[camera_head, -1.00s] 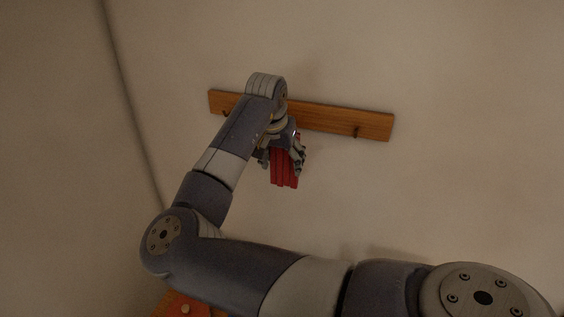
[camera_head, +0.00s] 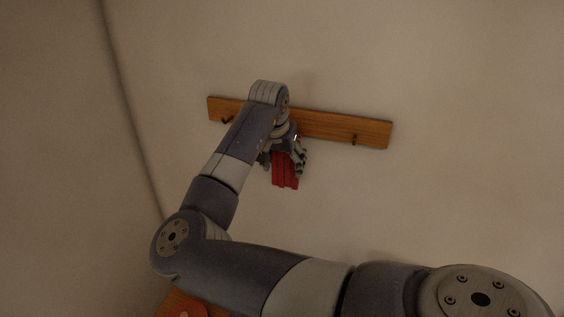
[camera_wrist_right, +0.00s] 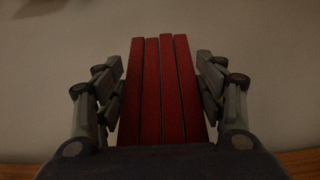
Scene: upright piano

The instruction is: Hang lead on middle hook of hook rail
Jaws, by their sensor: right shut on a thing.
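The wooden hook rail (camera_head: 345,129) is fixed to the wall, tilted slightly down to the right. A left hook (camera_head: 228,119) and a right hook (camera_head: 354,139) show; the middle hook is hidden behind my right arm. My right gripper (camera_head: 284,166) is in front of the rail's middle, its fingers just below the rail. It is shut on the red lead (camera_head: 285,180), whose several parallel strands hang below the fingers. In the right wrist view the red strands (camera_wrist_right: 160,90) run between the two fingers. Whether the lead touches a hook is hidden. My left gripper is not in view.
The pale wall around the rail is bare. A red object (camera_head: 186,307) on a wooden surface shows at the bottom left edge, partly cut off. A wall corner runs down the left side. A strip of wood (camera_wrist_right: 300,163) shows at the right wrist view's bottom corner.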

